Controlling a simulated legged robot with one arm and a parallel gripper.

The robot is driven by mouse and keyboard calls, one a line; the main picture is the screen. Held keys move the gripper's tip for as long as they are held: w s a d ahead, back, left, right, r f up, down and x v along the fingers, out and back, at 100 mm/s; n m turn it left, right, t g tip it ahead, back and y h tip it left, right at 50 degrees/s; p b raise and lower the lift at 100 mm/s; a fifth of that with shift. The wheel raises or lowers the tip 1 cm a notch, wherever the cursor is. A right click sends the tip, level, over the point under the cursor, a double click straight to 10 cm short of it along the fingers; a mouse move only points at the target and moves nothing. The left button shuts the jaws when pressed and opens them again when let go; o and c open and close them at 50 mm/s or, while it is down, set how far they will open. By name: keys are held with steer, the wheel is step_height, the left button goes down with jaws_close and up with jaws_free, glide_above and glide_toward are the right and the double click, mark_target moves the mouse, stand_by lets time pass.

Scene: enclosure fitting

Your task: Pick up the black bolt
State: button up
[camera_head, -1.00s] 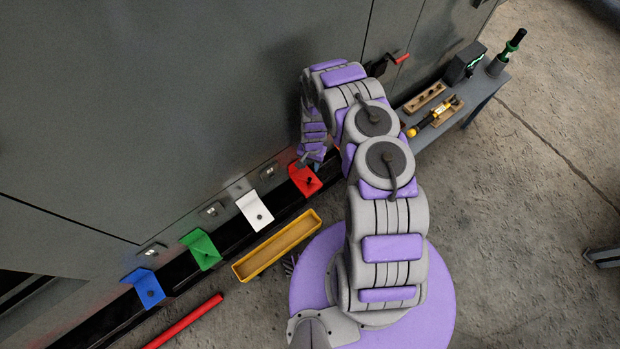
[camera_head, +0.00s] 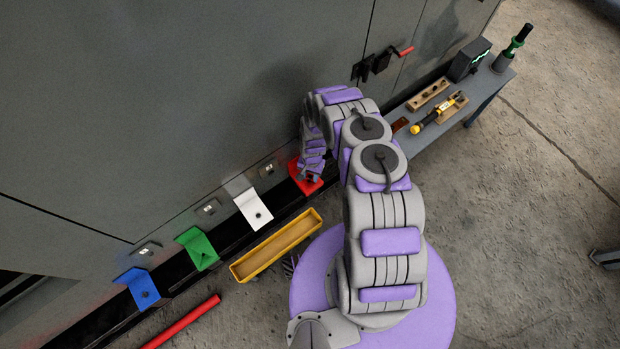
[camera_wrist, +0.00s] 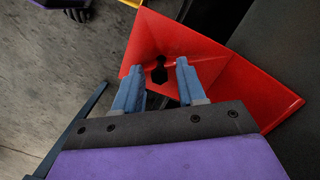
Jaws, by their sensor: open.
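In the wrist view a black bolt (camera_wrist: 159,74) stands at the red bracket (camera_wrist: 190,45), its head towards the camera. My gripper (camera_wrist: 158,68) is open, with one blue-grey finger on each side of the bolt and a gap visible on both sides. I cannot tell whether the fingertips are at the bolt's height. In the head view my gripper (camera_head: 309,176) is over the red bracket (camera_head: 305,186) and hides most of its middle.
White (camera_head: 252,205), green (camera_head: 197,245) and blue (camera_head: 135,279) brackets line the rail along the grey enclosure (camera_head: 150,110). A yellow tray (camera_head: 238,270) lies in front. A red bar (camera_head: 185,322) is on the floor. A bench (camera_head: 480,100) with tools stands at right.

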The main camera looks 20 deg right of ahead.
mark_target(311, 178)
steer(key=shift+c, duration=0.5)
jaws_close()
steer(key=shift+r, duration=0.4)
steer(key=r+p, duration=0.1)
steer(key=s+r+p, duration=0.1)
steer(key=r, duration=0.1)
steer(key=s+d+r+p, duration=0.1)
steer(key=s+r+p, duration=0.3)
steer(key=s+p, duration=0.5)
steer(key=s, duration=0.6)
